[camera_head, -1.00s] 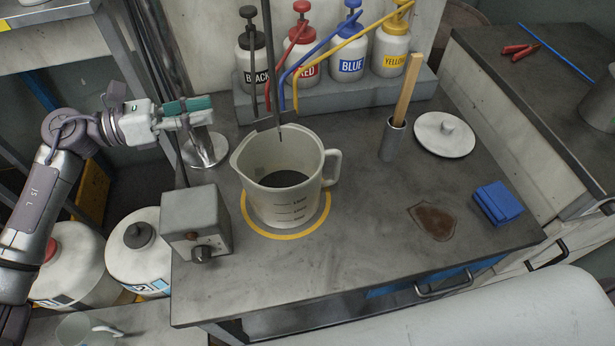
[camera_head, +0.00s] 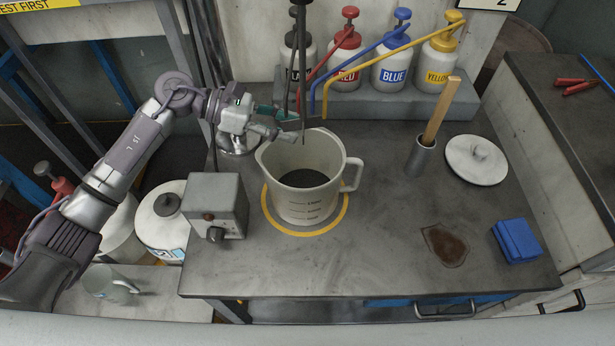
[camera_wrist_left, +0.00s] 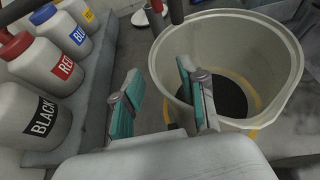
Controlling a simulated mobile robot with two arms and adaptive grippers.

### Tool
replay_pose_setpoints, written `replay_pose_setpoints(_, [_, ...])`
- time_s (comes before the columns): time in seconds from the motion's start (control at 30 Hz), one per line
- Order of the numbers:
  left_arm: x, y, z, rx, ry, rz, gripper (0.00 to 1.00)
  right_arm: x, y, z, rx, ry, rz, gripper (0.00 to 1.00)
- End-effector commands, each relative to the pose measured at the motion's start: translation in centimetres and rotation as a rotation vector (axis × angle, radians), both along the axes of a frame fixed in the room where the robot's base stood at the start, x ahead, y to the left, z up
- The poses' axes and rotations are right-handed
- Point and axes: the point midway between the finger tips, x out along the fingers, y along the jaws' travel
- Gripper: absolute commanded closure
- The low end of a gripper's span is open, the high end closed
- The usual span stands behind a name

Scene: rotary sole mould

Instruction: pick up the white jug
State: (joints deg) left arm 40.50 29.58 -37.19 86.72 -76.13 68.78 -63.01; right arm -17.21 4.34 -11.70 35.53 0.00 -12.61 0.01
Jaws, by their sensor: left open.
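The white jug (camera_head: 306,180) stands upright on the workbench inside a yellow ring, with its handle on the right and dark contents inside. In the left wrist view the jug (camera_wrist_left: 268,55) fills the upper right, its wide mouth facing the camera. My left gripper (camera_head: 290,128) is at the jug's rear left rim, its fingers partly hidden against the stirrer and jug. In the left wrist view its teal-padded fingers (camera_wrist_left: 160,100) are spread and empty, one finger overlapping the jug's rim and the other outside it. Contact cannot be told. My right gripper is not in view.
The stirrer rod (camera_head: 302,70) hangs down just behind the jug. Pump bottles, including the blue one (camera_head: 393,70), stand behind on a grey ledge (camera_head: 450,100). A grey control box (camera_head: 217,205) stands left of the jug. The bench front right of the brown stain (camera_head: 446,245) has a blue cloth (camera_head: 515,240).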

Motion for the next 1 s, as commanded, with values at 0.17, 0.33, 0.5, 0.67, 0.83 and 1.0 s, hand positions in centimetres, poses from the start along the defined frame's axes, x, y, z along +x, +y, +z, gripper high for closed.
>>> replay_pose_setpoints(0.17, [-0.1, -2.8, -0.8, -0.003, 0.003, -0.002, 0.58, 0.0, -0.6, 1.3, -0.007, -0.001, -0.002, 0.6])
replay_pose_setpoints(0.33, [0.0, -4.2, -1.6, -0.001, 0.002, 0.0, 0.58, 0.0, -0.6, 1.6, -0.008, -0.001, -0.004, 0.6])
replay_pose_setpoints(0.5, [0.0, -4.3, -1.8, 0.0, 0.0, 0.0, 0.58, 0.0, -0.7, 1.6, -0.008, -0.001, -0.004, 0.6])
replay_pose_setpoints(0.67, [0.0, -4.3, -1.8, 0.0, 0.0, 0.0, 0.73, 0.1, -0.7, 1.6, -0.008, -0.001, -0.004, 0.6])
replay_pose_setpoints(0.83, [0.0, -4.3, -1.8, 0.0, 0.0, 0.0, 1.0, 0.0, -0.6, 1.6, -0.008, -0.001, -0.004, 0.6])
replay_pose_setpoints(1.0, [0.0, -4.3, -1.8, -0.001, 0.001, 0.0, 1.0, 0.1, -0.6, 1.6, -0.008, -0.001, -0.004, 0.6])
